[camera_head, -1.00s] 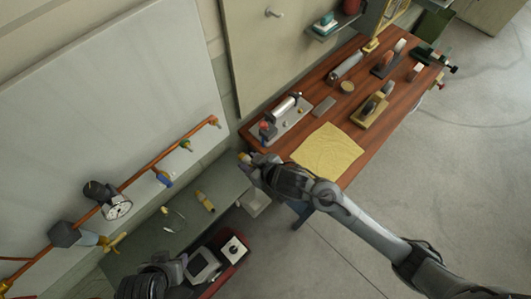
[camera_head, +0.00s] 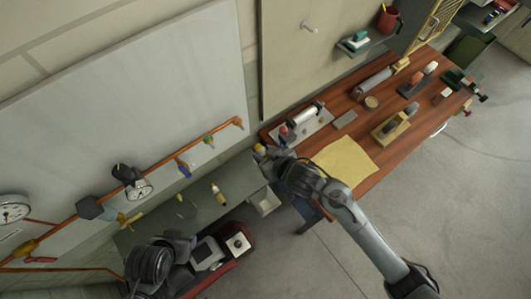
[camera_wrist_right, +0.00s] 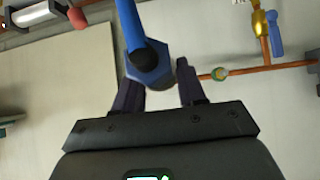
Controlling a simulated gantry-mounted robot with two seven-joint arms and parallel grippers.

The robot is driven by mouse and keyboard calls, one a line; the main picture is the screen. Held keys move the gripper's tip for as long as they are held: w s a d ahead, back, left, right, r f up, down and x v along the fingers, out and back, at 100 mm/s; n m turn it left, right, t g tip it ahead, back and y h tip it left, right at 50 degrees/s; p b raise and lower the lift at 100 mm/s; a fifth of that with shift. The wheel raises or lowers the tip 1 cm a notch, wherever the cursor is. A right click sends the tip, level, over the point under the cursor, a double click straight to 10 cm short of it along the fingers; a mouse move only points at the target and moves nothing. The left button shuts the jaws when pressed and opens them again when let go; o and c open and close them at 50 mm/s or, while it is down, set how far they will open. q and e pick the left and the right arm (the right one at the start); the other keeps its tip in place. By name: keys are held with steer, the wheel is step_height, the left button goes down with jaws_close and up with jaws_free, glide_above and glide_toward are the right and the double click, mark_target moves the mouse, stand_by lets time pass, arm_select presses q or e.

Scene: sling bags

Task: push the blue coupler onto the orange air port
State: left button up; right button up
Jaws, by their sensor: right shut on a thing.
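The blue coupler (camera_wrist_right: 146,74) is between the fingers of my right gripper (camera_wrist_right: 158,88) in the right wrist view, with a blue stem running up from its hexagonal body. In the head view my right gripper (camera_head: 265,153) is shut near the wall side of the bench, and a small yellow piece shows at its tip. The orange air port (camera_head: 238,122) appears to be the right end of the copper pipe, above and left of that gripper, with a visible gap. In the wrist view that end is hidden behind the finger. My left gripper (camera_head: 185,243) is dark; its fingers are unclear.
A grey shelf (camera_head: 160,225) below holds a yellow tool (camera_head: 218,194). The wooden bench (camera_head: 385,155) carries a yellow cloth (camera_head: 345,160) and several tools.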

steer(key=shift+w+a, duration=0.2)
steer(key=shift+w, duration=0.15)
steer(key=shift+w+a, duration=0.45)
steer(key=shift+w, duration=0.25)
steer(key=shift+w+a, duration=0.4)
steer(key=shift+w, duration=0.3)
steer(key=shift+w+a, duration=0.45)
steer(key=shift+w, duration=0.25)
steer(key=shift+p, duration=0.5)
steer(key=shift+p, duration=0.35)
stand_by(0.5)
steer(key=shift+w+a, duration=0.1)
steer(key=shift+w, duration=0.15)
stand_by(0.4)
